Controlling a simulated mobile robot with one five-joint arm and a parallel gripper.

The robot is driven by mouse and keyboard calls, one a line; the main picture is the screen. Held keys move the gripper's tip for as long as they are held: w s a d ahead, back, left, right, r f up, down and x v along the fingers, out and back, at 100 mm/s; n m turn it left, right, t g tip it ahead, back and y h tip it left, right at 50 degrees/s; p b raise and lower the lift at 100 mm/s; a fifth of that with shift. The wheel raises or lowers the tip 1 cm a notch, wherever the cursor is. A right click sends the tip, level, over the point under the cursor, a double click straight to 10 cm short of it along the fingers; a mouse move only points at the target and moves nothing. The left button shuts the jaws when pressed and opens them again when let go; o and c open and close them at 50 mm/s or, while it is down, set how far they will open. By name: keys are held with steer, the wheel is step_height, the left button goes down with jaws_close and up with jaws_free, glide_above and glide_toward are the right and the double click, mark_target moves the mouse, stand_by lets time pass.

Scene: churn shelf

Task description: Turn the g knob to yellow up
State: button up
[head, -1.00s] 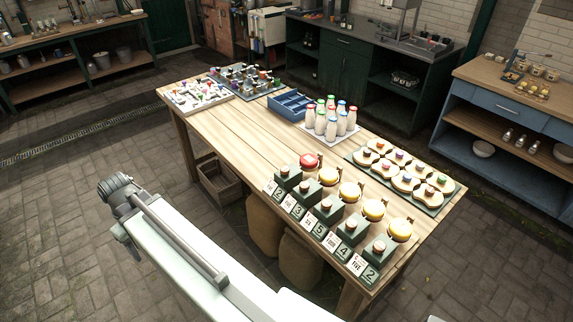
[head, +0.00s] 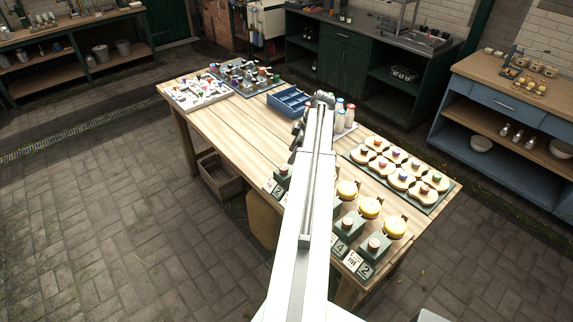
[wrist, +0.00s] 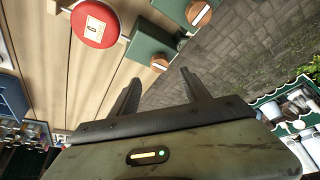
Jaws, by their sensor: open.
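My gripper (head: 298,138) hangs over the table beside the bottles, mostly behind my arm. In the wrist view its two dark fingers (wrist: 160,80) are open and empty. Green blocks with copper-coloured round knobs stand in a row along the front edge; one knob (head: 374,244) shows at the near right. In the wrist view one such knob (wrist: 160,62) is just beyond the fingers, apart from them, and another (wrist: 199,13) is farther up. A green tray (head: 436,208) holds round cream dials with coloured knobs. I cannot read a letter g on any knob.
Yellow-topped round pieces (head: 369,208) stand behind the blocks, and a red one (wrist: 95,24) shows in the wrist view. Bottles (head: 350,115) and a blue divided tray (head: 288,104) stand farther back. The table's middle left (head: 235,125) is clear.

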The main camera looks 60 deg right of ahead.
mark_target(284, 168)
steer(key=b+x, duration=0.6)
steer(key=x, duration=0.1)
steer(key=shift+s, duration=0.1)
steer(key=shift+w+f+b, duration=0.2)
steer(key=shift+f+b, duration=0.2)
steer(key=shift+b, duration=0.05)
steer(key=shift+r, duration=0.1)
steer(key=shift+a, duration=0.1)
